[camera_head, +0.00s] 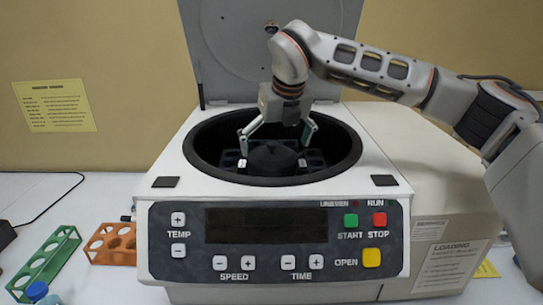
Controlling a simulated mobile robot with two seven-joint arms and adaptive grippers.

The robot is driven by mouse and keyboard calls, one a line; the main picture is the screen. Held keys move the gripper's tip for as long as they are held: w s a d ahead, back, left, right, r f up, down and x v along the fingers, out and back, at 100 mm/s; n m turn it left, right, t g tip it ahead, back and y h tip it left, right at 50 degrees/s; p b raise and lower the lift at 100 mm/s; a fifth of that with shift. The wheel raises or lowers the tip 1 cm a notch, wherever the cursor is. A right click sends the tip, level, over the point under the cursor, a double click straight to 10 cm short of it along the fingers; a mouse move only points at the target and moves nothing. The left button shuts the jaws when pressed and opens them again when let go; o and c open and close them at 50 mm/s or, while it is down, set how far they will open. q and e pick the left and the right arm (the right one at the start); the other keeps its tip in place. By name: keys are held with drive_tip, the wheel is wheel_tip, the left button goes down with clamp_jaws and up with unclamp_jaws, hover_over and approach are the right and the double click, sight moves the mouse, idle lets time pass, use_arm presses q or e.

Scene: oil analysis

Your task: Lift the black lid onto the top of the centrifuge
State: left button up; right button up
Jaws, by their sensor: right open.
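The centrifuge (170,200) is a white machine with a dark control panel and a deep black bowl, standing open in the middle of the view. A round black lid (272,160) with a raised centre sits low inside the bowl, over the rotor. My right gripper (275,146) points down into the bowl from above. Its two fingers are spread, one on each side of the black lid's raised centre. I cannot tell whether they touch it. My left gripper is not in view.
The centrifuge's grey hinged cover (235,40) stands upright behind the bowl. An orange rack (112,243) and a green rack (46,262) lie on the table to the left, near a blue-capped bottle (38,291). A yellow note (54,106) hangs on the wall.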

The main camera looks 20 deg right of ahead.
sight(274, 147)
drive_tip(key=x, duration=0.4)
drive_tip(key=shift+w+r+p, duration=0.15)
drive_tip(key=shift+p, duration=0.25)
drive_tip(key=c, duration=1)
drive_tip(key=shift+r, duration=0.1)
